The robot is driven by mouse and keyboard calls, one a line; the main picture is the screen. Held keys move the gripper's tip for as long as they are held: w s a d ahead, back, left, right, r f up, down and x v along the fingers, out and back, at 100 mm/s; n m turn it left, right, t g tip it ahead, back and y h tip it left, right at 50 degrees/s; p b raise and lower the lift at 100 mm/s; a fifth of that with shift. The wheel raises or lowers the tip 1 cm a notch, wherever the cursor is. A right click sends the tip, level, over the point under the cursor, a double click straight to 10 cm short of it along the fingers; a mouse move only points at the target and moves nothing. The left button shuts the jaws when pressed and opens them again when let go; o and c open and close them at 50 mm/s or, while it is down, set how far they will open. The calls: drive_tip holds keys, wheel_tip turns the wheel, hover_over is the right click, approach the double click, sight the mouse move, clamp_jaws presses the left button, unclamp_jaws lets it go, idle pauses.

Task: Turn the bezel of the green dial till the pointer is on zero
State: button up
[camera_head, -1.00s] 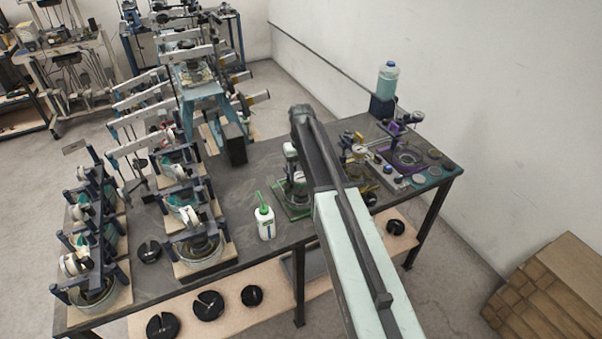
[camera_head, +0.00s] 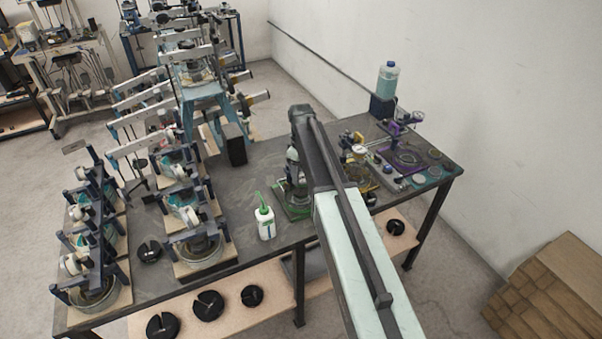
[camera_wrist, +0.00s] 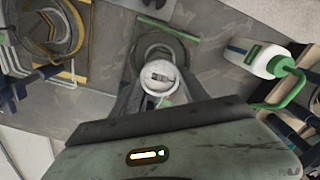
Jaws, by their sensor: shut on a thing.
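The green dial's device stands on the bench just left of my arm, and its green base (camera_head: 291,212) shows in the head view. In the wrist view a round white dial (camera_wrist: 158,77) sits between my fingertips, with a dark ring below it and a small green part at its near side. My gripper (camera_wrist: 160,88) is shut on the dial's rim, one finger on each side. The pointer and the scale are too small to read. In the head view my arm hides most of the dial and my fingertips.
A white bottle with a green spout (camera_head: 265,221) stands left of the device; it also shows in the wrist view (camera_wrist: 258,58). A yellow-based device and a purple-based device (camera_head: 407,158) stand to the right. Weighing rigs (camera_head: 190,225) crowd the bench's left part.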

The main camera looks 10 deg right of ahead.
sight(301, 177)
idle(0.3)
drive_tip(key=o, duration=1.1)
wheel_tip(301, 177, up, 8)
drive_tip(key=p, duration=0.8)
drive_tip(key=shift+d+f, duration=0.1)
drive_tip(key=shift+f, duration=0.1)
drive_tip(key=s+f+m+b, duration=0.4)
drive_tip(key=s+f+b, duration=0.4)
drive_tip(key=s, duration=0.3)
drive_tip(key=s+f+m+b, duration=0.5)
drive_tip(key=s+f+b, duration=0.2)
drive_tip(key=s, duration=0.4)
drive_tip(key=shift+s+f+b, duration=0.35)
drive_tip(key=shift+b, duration=0.2)
